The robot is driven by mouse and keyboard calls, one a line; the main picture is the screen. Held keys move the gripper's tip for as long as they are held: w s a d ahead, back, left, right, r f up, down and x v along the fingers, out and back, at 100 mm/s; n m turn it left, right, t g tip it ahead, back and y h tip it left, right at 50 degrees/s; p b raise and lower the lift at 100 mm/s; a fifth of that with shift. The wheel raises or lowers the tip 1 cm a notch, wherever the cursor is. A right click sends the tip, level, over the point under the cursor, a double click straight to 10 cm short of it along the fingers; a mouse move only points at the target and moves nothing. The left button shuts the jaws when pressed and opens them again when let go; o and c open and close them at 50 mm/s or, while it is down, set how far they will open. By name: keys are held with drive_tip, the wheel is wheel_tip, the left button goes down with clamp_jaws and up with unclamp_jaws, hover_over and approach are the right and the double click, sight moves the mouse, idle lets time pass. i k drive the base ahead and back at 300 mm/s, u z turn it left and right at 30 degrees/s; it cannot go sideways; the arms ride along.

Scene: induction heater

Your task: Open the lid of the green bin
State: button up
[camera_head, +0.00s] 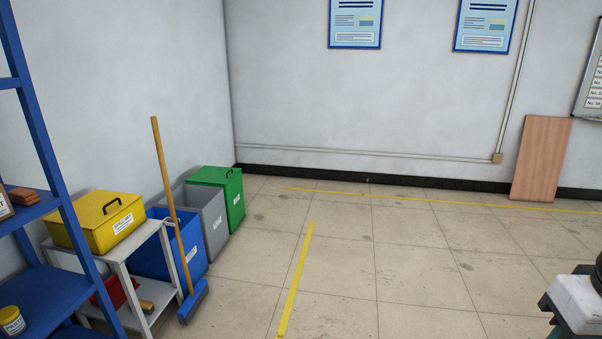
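The green bin (236,203) stands on the floor against the left wall, near the back corner. My gripper is not in view.
A grey bin (212,220) and a blue bin (180,262) stand in front of the green one. A broom (168,190) leans by a trolley (125,255) carrying a yellow box (97,222). A blue shelf (40,285) is at left. The floor (400,265) right of the bins is clear.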

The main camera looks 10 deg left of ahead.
sight(222, 175)
drive_tip(key=u, duration=0.55)
drive_tip(key=i, duration=2.1)
drive_tip(key=u, duration=0.45)
drive_tip(key=i, duration=2.3)
drive_tip(key=z, duration=0.35)
drive_tip(key=i, duration=0.75)
drive_tip(key=z, duration=0.1)
